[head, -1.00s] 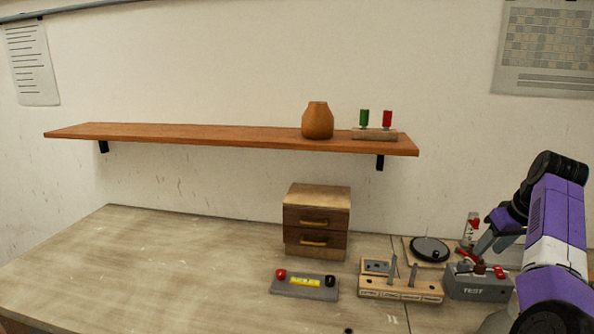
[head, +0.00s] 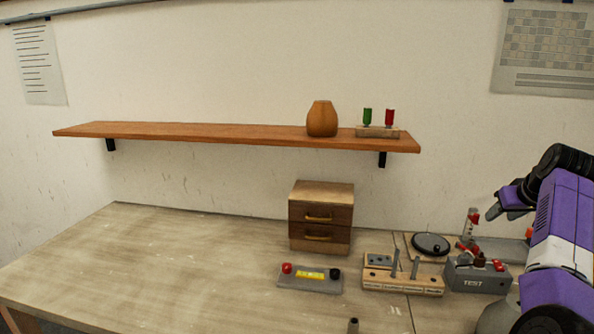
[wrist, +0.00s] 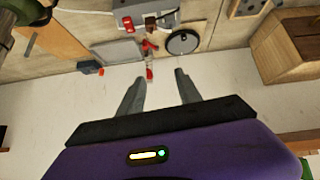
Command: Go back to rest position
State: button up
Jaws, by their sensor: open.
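My gripper (head: 492,214) is raised above the right end of the workbench in the head view, at the end of my purple and white arm. In the wrist view its two fingers (wrist: 158,92) are spread apart with nothing between them. The grey TEST box (head: 478,275) stands on the bench below it. The box also shows at the top of the wrist view (wrist: 146,14). A small red-and-white item (head: 472,222) stands behind the box, near the gripper but apart from it.
A round black disc (head: 431,244), a wooden tool block (head: 403,286) and a grey board with red and black knobs (head: 310,279) sit left of the box. A drawer unit (head: 321,217) stands behind. A shelf (head: 220,132) hangs above. The bench's left side is clear.

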jog(key=s+a+f+t+h, duration=0.1)
jog(key=s+f+t+h, duration=0.1)
jog(key=s+f, duration=0.1)
jog(key=s+a+f+m+t+h, duration=0.1)
jog(key=s+a+f+t+h, duration=0.1)
jog(key=s+f, duration=0.1)
jog(key=s+a+f+t+h, duration=0.1)
jog(key=s+f+t+h, duration=0.1)
jog(key=s+f, duration=0.1)
jog(key=shift+s+a+f, duration=0.15)
jog(key=shift+s+f, duration=0.05)
jog(key=shift+s, duration=0.1)
jog(key=s+a+f+n+t+y, duration=0.1)
jog(key=s+a+f+t+y, duration=0.15)
jog(key=s+a, duration=0.75)
jog(key=s+a+f+n+t+y, duration=0.1)
jog(key=s+a+f+t, duration=0.15)
jog(key=s+a, duration=0.75)
jog(key=s+a+g+y, duration=0.1)
jog(key=s+a, duration=0.3)
jog(key=s, duration=0.5)
jog(key=s+a+f+n+g+y, duration=0.1)
jog(key=s+a+y, duration=0.1)
jog(key=s+a, duration=0.3)
jog(key=s+a+f+g+y, duration=0.1)
jog(key=s+a, duration=0.4)
jog(key=s, duration=0.8)
jog(key=shift+f+n+g+y, duration=0.3)
jog(key=shift+g+y, duration=0.2)
jog(key=shift+y, duration=0.15)
